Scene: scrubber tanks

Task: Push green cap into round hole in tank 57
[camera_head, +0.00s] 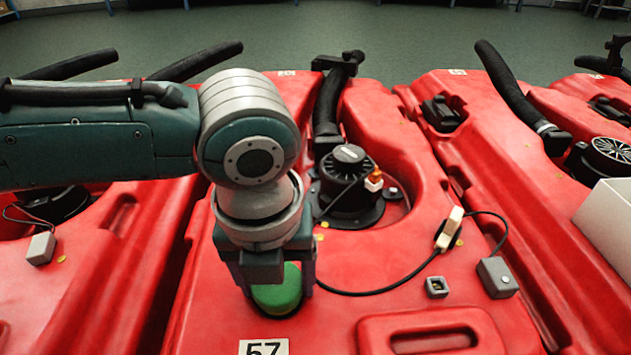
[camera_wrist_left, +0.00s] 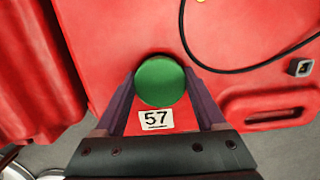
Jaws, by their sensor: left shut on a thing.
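The green cap (camera_head: 278,291) is round and sits between the fingers of my left gripper (camera_head: 277,282), just behind the "57" label (camera_head: 263,347) on the red tank (camera_head: 230,320). In the left wrist view the green cap (camera_wrist_left: 160,82) lies between the two finger tips of my left gripper (camera_wrist_left: 160,85), which is shut on it. A dark rim shows at the far edge of the cap there, above the "57" label (camera_wrist_left: 156,118). The cap covers most of the hole, so I cannot tell how deep it sits. My right gripper is not in view.
A black motor unit (camera_head: 350,185) with a hose stands behind the gripper on the same tank. A black cable runs right to a beige connector (camera_head: 449,229) and a grey box (camera_head: 497,277). Other red tanks stand on both sides. A white box (camera_head: 610,225) is at the right edge.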

